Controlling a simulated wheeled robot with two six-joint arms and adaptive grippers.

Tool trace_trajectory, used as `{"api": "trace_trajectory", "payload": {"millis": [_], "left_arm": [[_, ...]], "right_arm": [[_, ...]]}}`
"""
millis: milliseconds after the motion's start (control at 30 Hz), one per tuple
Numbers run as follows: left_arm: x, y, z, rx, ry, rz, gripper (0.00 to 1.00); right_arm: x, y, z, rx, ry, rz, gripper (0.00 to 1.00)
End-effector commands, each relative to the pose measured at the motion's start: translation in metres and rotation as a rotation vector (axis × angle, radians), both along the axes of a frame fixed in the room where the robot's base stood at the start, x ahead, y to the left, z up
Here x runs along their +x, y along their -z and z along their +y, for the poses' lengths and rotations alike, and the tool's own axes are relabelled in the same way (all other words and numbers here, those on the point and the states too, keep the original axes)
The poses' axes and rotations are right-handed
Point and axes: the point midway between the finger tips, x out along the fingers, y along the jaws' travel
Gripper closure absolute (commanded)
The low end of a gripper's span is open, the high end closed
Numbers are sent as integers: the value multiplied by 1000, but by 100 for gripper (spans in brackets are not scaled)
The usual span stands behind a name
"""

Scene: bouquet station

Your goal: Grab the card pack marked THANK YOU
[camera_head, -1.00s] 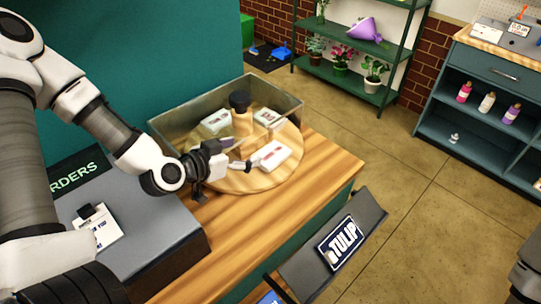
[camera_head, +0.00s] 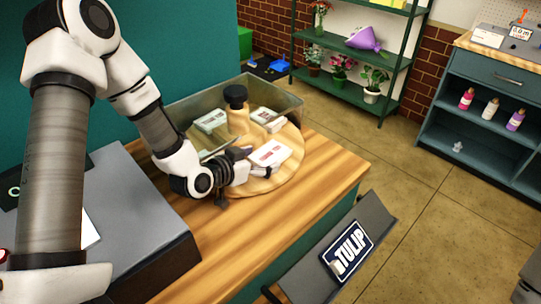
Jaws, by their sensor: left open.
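Several white card packs lie on a round wooden turntable (camera_head: 291,163) with a dark knob at its middle. The nearest pack (camera_head: 271,153) has reddish print that is too small to read. Another pack (camera_head: 211,121) lies at the back left with greenish print, and one more (camera_head: 263,115) lies at the back right. I cannot tell which is marked THANK YOU. My left gripper (camera_head: 266,165) is open at the near left side of the nearest pack, with its fingers close to it; whether they touch it I cannot tell. My right gripper is not in view.
A clear-walled guard (camera_head: 285,98) stands around the back of the turntable. The wooden counter (camera_head: 320,180) is bare at the right.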

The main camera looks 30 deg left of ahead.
Motion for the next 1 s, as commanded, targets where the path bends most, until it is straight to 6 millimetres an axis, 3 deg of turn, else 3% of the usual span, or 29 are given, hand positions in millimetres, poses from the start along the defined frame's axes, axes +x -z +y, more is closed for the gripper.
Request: {"api": "trace_trajectory", "payload": {"millis": [33,167,200,567,867,1000], "left_arm": [[0,0,0,0,0,0,15],[0,0,0,0,0,0,61],[0,0,0,0,0,0,64],[0,-2,0,0,0,1,64],[0,-35,0,0,0,-5,64],[-24,-35,-13,-1,3,2,64]], "right_arm": [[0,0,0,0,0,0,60],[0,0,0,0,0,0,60],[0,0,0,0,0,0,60],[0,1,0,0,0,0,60],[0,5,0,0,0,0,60],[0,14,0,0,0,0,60]]}}
